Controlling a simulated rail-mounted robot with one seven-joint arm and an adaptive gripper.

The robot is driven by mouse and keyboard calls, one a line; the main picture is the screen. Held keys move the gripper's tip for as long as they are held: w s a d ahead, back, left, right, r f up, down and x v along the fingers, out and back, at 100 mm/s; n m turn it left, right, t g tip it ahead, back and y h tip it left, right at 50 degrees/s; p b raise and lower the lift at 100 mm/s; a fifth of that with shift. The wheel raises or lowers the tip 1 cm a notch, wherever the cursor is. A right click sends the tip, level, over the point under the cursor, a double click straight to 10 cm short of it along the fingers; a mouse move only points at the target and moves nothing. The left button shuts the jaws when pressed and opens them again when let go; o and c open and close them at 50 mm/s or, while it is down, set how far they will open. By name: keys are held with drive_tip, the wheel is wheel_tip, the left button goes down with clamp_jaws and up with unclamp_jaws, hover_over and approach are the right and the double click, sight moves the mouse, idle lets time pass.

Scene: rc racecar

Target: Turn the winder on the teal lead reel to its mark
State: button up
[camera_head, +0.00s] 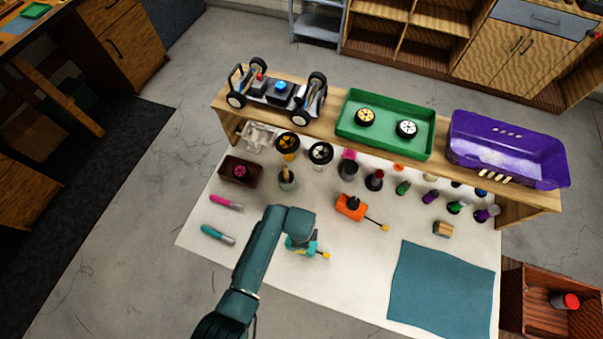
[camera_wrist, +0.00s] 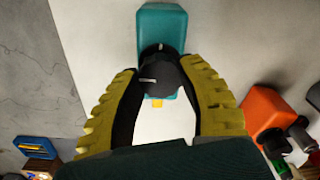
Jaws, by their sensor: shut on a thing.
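The teal lead reel (camera_head: 293,246) sits on the white mat below my gripper (camera_head: 302,238), partly covered by it, with a yellow lead end at its right. In the wrist view the reel (camera_wrist: 162,24) lies ahead, and its round black winder (camera_wrist: 165,72) is between the fingertips of my gripper (camera_wrist: 160,75). My gripper is shut on the winder. A pale line on the winder points left in that view. Which one is the target mark I cannot tell.
An orange reel (camera_head: 350,207) with a black top stands to the right; it also shows in the wrist view (camera_wrist: 265,108). Pink (camera_head: 226,203) and teal (camera_head: 218,235) markers lie left. A shelf (camera_head: 335,119) runs behind. A teal cloth (camera_head: 440,290) lies front right.

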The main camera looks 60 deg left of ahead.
drive_tip(key=n, duration=0.3)
drive_tip(key=shift+s+d+f, duration=0.1)
drive_tip(key=shift+f, duration=0.1)
drive_tip(key=shift+n, duration=0.3)
drive_tip(key=n, duration=0.3)
drive_tip(key=o, duration=1)
drive_tip(key=shift+r, duration=0.1)
drive_tip(key=shift+r, duration=3.1)
